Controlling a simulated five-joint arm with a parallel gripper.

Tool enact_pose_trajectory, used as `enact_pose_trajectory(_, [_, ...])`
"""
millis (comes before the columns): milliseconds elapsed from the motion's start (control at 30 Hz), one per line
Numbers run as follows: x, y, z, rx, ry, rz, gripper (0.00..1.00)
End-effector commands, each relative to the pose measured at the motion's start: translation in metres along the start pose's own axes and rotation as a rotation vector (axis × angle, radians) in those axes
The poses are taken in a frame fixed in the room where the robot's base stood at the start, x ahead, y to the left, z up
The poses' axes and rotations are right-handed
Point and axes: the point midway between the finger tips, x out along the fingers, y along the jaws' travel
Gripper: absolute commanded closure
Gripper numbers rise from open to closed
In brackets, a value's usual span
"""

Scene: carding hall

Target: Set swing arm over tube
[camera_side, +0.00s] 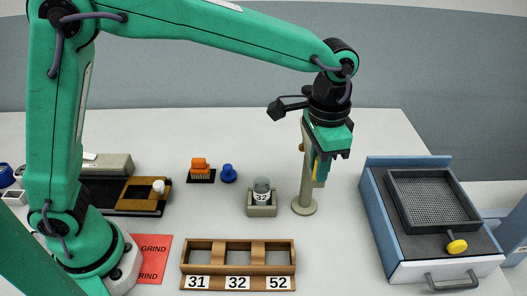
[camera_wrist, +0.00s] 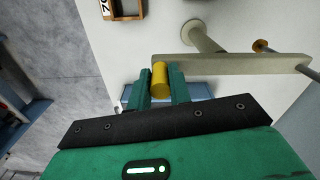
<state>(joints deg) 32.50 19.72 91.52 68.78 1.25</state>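The swing arm (camera_wrist: 235,63) is a beige bar on a beige post (camera_side: 307,180) with a round foot, right of the tube. A yellow handle (camera_wrist: 160,80) stands at one end of the bar. My gripper (camera_side: 318,172) points down beside the post. In the wrist view its green fingers (camera_wrist: 160,88) press on both sides of the yellow handle. The tube (camera_side: 262,187), labelled 32, stands upright in a small grey-beige holder (camera_side: 262,211). In the side view my gripper hides most of the bar. The tube does not show in the wrist view.
A wooden rack (camera_side: 238,258) labelled 31, 32 and 52 lies in front. A blue box (camera_side: 378,215) with a mesh tray (camera_side: 432,200) and yellow knob (camera_side: 457,246) stands right. An orange brush (camera_side: 200,172) and blue knob (camera_side: 228,174) are behind left of the tube.

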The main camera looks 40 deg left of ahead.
Motion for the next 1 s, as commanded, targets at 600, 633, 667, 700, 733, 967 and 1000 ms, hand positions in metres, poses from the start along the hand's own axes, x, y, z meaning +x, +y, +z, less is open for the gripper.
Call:
enact_pose_trajectory(600, [-0.001,0.001,-0.007,-0.069,0.002,0.0,1.0])
enact_pose_trajectory(633, [-0.001,0.002,-0.008,-0.081,0.002,0.0,1.0])
enact_pose_trajectory(667, [-0.001,0.002,-0.009,-0.097,0.001,0.0,1.0])
enact_pose_trajectory(700, [-0.001,0.002,-0.011,-0.118,0.001,0.0,1.0])
enact_pose_trajectory(733, [-0.001,0.002,-0.013,-0.136,0.001,0.0,1.0])
enact_pose_trajectory(967, [-0.001,0.002,-0.029,-0.311,0.002,0.0,1.0])
enact_pose_trajectory(1000, [-0.001,0.001,-0.032,-0.347,0.002,0.0,1.0])
